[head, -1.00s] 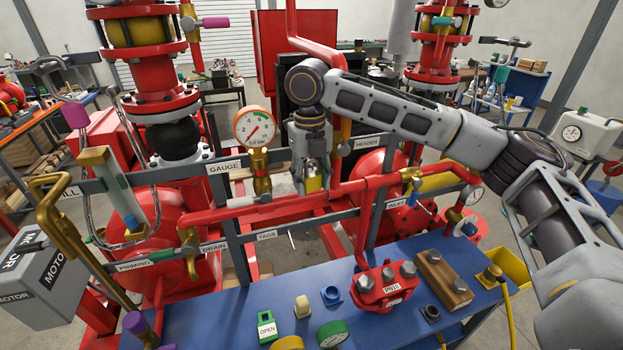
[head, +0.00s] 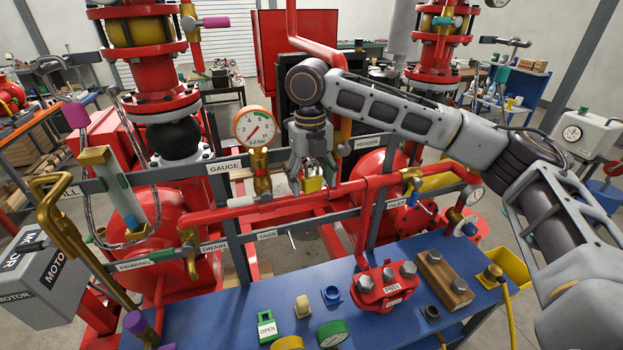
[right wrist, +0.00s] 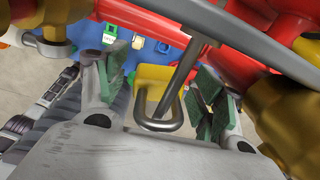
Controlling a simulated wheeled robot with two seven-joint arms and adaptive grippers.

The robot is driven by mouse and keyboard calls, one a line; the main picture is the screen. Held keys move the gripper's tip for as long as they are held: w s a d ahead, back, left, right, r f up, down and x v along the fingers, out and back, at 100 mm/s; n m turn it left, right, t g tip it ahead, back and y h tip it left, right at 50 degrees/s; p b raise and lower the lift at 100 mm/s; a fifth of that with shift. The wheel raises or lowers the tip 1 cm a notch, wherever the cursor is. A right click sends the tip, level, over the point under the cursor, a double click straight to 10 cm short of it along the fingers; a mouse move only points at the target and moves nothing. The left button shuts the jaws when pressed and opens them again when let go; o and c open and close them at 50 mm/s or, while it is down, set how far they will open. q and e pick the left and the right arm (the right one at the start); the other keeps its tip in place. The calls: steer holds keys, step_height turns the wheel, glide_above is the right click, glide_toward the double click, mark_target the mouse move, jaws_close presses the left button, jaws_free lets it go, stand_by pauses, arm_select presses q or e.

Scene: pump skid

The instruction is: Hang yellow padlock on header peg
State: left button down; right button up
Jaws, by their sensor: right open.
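The yellow padlock (head: 312,185) is at the upper rail, below my right gripper (head: 312,172). The right gripper's fingers are spread on both sides of the padlock, with gaps between pads and body in the right wrist view. In the head view the gripper hides the peg and shackle. My left gripper is in neither view.
The HEADER label (head: 374,142) is on the rail right of the gripper. A pressure gauge (head: 255,127) stands close on the left. A red pipe (head: 345,192) crosses just below the padlock. The blue bench (head: 225,315) holds several parts.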

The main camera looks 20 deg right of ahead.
steer(key=shift+r, duration=0.1)
steer(key=shift+a+r, duration=0.15)
steer(key=shift+r, duration=5.75)
